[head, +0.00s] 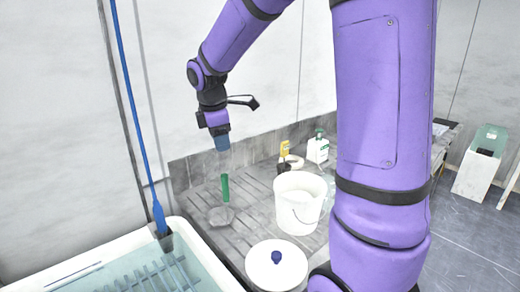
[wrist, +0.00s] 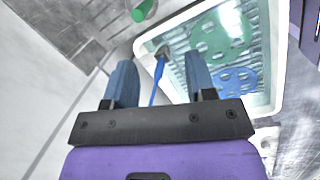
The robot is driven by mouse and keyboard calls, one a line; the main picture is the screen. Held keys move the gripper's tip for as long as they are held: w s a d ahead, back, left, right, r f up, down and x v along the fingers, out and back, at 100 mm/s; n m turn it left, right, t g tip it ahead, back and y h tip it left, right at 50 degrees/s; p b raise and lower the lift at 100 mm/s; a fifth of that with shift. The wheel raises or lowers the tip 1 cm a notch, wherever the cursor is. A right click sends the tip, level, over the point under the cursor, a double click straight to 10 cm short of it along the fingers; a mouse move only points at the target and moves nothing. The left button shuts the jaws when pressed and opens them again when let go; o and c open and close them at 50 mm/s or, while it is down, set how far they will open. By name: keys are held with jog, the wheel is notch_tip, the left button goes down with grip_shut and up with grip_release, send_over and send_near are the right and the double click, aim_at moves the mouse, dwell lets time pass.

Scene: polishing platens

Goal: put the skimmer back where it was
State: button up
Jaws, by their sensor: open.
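My gripper (head: 222,146) is open and empty. It points down above the grey slatted drain board, and its two blue fingers also show in the wrist view (wrist: 160,85). Below it, apart from the fingertips, a green upright handle (head: 225,188) stands over a flat grey piece (head: 221,216). The handle's end shows at the top of the wrist view (wrist: 145,10). A long blue pole (head: 138,110) leans by the wall, its dark grey block (head: 166,241) at the white tank's corner. I cannot tell for certain which of these is the skimmer.
The white tank (head: 185,228) holds liquid and racks; green (wrist: 222,32) and blue (wrist: 235,82) perforated discs lie in it. A white bucket (head: 297,207), a knobbed white lid (head: 277,275) and bottles (head: 318,149) stand right of my gripper. The wall is close behind.

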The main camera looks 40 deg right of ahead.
jog(key=s+a+r+m+t+y, duration=0.1)
jog(key=s+m, duration=0.5)
jog(key=s, duration=0.6)
jog(key=s+a+r+m+t+y, duration=0.1)
jog(key=s+a+r+m+t, duration=0.2)
jog(key=s, duration=1)
notch_tip(320, 180, up, 4)
jog(key=a+m, duration=0.1)
jog(key=m, duration=0.3)
jog(key=shift+s+a+f+m, duration=0.15)
jog(key=shift+a+f+m, duration=0.05)
jog(key=shift+a+m, duration=0.1)
